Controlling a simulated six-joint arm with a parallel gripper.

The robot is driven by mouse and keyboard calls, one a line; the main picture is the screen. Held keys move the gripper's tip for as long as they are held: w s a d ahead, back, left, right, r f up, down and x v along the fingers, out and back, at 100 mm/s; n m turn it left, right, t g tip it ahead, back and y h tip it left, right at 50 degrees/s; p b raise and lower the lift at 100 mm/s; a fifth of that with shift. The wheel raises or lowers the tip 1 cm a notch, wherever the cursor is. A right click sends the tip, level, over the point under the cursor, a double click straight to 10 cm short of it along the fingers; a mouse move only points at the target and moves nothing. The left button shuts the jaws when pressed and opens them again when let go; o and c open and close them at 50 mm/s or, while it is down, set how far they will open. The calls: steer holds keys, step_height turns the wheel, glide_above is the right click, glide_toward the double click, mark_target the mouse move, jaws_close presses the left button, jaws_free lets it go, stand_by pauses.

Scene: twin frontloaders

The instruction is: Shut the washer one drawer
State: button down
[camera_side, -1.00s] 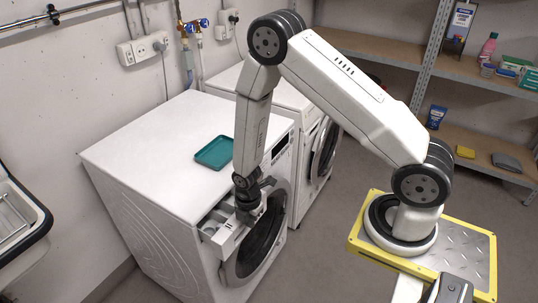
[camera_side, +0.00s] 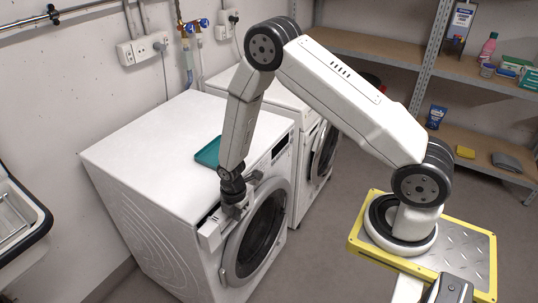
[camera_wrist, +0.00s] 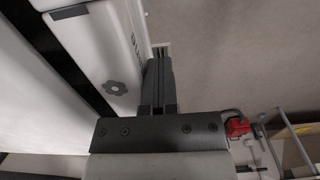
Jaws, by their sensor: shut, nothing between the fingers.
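The nearer white washer (camera_side: 150,160) has its detergent drawer (camera_side: 211,232) at the upper left of its front. The drawer's white front stands only slightly out from the washer, and its inside is hardly visible. My gripper (camera_side: 239,210) is shut and empty, at the right part of the drawer front. In the wrist view my gripper's fingers (camera_wrist: 159,88) are together beside a white panel with a flower mark (camera_wrist: 118,88), which looks like the drawer front. Whether they touch it I cannot tell.
The round door (camera_side: 256,238) of this washer is closed, just below and right of my gripper. A second white machine (camera_side: 312,130) stands behind. The floor in front is clear.

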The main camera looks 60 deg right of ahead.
steer(key=shift+w, duration=0.15)
steer(key=shift+w, duration=2.4)
steer(key=shift+s, duration=0.1)
steer(key=shift+s, duration=1.95)
steer(key=shift+r, duration=0.1)
